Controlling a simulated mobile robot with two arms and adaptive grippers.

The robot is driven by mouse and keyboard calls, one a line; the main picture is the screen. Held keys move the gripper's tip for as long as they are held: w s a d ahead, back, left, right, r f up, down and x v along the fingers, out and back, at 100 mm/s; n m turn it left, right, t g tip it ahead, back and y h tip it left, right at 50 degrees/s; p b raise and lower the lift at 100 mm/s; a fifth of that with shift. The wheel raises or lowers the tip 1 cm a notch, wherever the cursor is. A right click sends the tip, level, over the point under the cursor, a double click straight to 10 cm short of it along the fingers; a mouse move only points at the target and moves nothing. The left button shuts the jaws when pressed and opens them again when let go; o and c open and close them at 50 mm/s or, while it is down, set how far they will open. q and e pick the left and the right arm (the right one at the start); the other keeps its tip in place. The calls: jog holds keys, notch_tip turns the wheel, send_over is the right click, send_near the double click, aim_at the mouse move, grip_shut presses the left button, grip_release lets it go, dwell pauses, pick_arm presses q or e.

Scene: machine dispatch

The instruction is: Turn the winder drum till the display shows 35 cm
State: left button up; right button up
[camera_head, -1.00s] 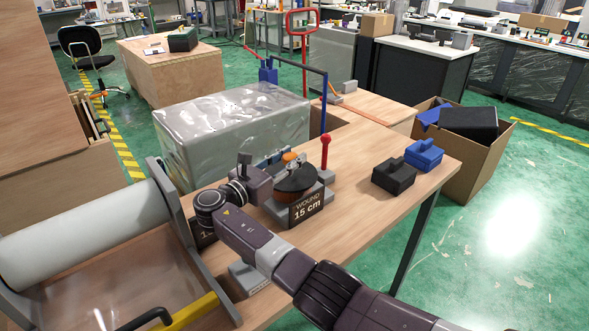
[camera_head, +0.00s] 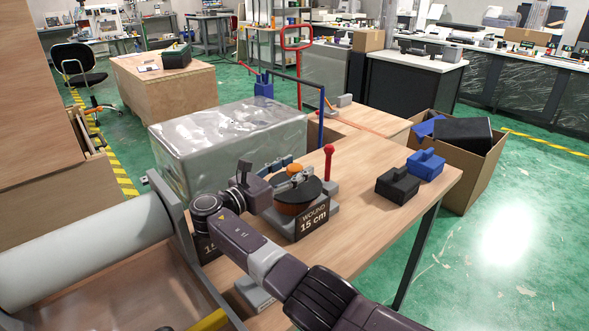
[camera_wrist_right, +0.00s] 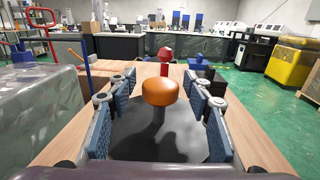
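The winder drum (camera_head: 296,205) has a dark round top, an orange-brown side and a grey base on the wooden table. An orange knob (camera_head: 295,170) stands on its top, and it also shows in the right wrist view (camera_wrist_right: 160,90). The display (camera_head: 313,219) in front of the drum reads "WOUND 15 cm". My right gripper (camera_wrist_right: 162,84) is open above the drum's top. Its blue-padded fingers stand on both sides of the knob, with a visible gap on each side. My left gripper is not in view.
A red-topped post (camera_head: 329,150) stands just behind the drum. Black (camera_head: 398,184) and blue (camera_head: 426,164) blocks lie to the right on the table. A large wrapped grey block (camera_head: 230,130) is behind, and a white roll (camera_head: 80,252) at left. A second sign is partly hidden by my arm.

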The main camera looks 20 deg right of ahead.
jog(key=shift+r, duration=0.2)
notch_tip(320, 180, up, 10)
jog(key=shift+f, duration=0.2)
dwell(0.3)
jog(key=shift+d, duration=0.1)
jog(key=shift+c, duration=0.2)
